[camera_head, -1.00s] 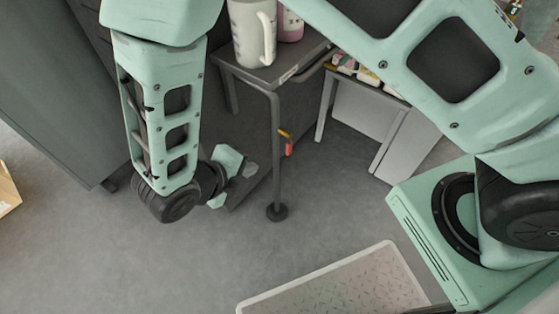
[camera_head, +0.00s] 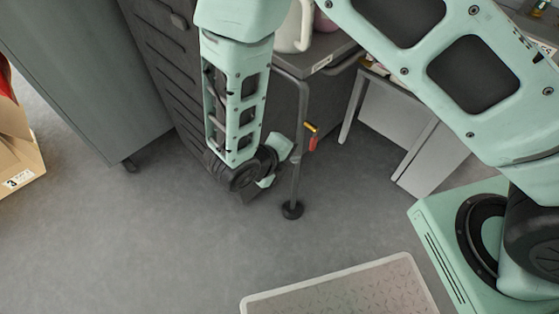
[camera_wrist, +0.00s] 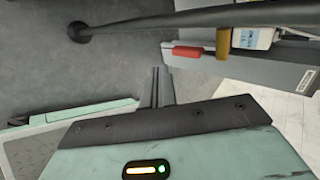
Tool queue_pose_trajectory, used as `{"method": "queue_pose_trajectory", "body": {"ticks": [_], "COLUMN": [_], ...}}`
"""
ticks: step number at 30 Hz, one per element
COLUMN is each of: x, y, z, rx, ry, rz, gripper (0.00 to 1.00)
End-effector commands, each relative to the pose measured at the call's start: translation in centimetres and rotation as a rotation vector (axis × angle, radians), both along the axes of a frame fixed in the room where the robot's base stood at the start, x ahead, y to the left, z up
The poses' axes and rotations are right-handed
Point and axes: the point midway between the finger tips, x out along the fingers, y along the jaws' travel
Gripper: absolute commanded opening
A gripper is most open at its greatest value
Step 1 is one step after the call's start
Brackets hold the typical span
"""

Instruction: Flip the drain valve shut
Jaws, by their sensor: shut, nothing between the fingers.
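The drain valve (camera_head: 311,137) has a red handle and a yellow-brass body. In the head view it sits beside the upright grey pipe, with the red handle hanging down. In the wrist view the red handle (camera_wrist: 186,51) and brass body (camera_wrist: 223,43) lie up and to the right of my fingertips. My gripper (camera_wrist: 159,71) is shut and empty, its two dark fingers side by side. It is apart from the valve in that picture.
The grey pipe (camera_head: 299,165) stands on a round foot beneath a dark table (camera_head: 330,58) bearing a white jug (camera_head: 291,30). A dark drawer cabinet (camera_head: 152,50) stands behind my arm. A cardboard box (camera_head: 22,150) is at far left.

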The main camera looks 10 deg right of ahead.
Motion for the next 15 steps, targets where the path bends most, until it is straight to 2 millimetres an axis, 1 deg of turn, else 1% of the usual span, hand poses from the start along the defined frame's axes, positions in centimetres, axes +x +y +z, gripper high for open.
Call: {"method": "queue_pose_trajectory", "body": {"ticks": [1,3,6,10,15], "x": [0.5,1.0,1.6,2.1,2.2], "y": [-0.8,-1.8,-2.7,-3.4,-3.6], "z": [-0.6,-0.4,-0.3,-0.2,-0.2], "rx": [0.000,-0.001,0.000,0.001,0.001], "ry": [-0.001,-0.002,-0.002,-0.001,-0.001], "rz": [-0.005,-0.003,-0.002,-0.001,0.000], "gripper": [0.00,0.00,0.00,0.00,0.00]}}
